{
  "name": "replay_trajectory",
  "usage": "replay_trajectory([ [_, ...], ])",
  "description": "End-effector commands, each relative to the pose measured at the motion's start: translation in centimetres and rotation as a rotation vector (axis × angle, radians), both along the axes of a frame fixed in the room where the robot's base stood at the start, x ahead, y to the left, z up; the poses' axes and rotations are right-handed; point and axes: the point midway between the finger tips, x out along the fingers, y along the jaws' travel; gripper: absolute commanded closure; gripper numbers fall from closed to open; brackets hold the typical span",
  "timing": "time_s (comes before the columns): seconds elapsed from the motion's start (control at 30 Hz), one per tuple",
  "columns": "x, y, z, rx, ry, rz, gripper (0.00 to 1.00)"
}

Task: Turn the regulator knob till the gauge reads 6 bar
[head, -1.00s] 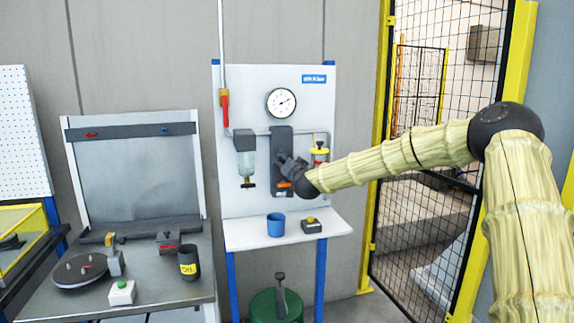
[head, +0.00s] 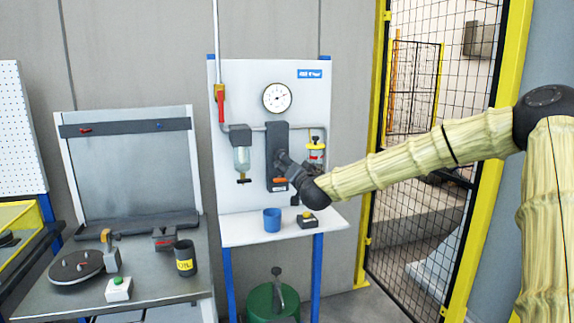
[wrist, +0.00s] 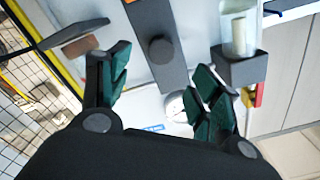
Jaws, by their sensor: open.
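The round white gauge (head: 277,98) is at the upper middle of the panel; its reading is too small to tell. It also shows partly in the wrist view (wrist: 176,106), beside a finger. Below it is the dark upright regulator body (head: 277,137). In the wrist view the round dark regulator knob (wrist: 161,49) stands out from that body, ahead of the space between my fingers. My gripper (head: 285,166) is in front of the regulator in the head view and hides the knob there. The wrist view shows my gripper (wrist: 158,84) open, its green-padded fingers apart with nothing between them.
A clear filter bowl (head: 242,158) hangs left of the regulator, and a yellow-topped fitting (head: 315,150) is close on the right. A red valve handle (head: 220,103) is at upper left. A blue cup (head: 272,220) and a button box (head: 307,221) stand on the shelf below.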

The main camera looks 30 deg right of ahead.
Motion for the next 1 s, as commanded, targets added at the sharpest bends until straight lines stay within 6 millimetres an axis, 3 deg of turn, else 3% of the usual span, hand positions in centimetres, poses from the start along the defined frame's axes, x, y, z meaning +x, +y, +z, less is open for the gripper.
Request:
replay_trajectory([
  [0.3, -1.9, 0.4, 0.0, 0.000, 0.000, 0.000, 0.37],
  [0.83, -1.9, 0.5, -0.1, -0.001, 0.002, 0.001, 0.37],
  [0.93, -1.9, 1.2, -1.3, -0.007, 0.022, 0.011, 0.37],
  [1.0, -1.9, 2.3, -3.1, -0.018, 0.054, 0.028, 0.37],
])
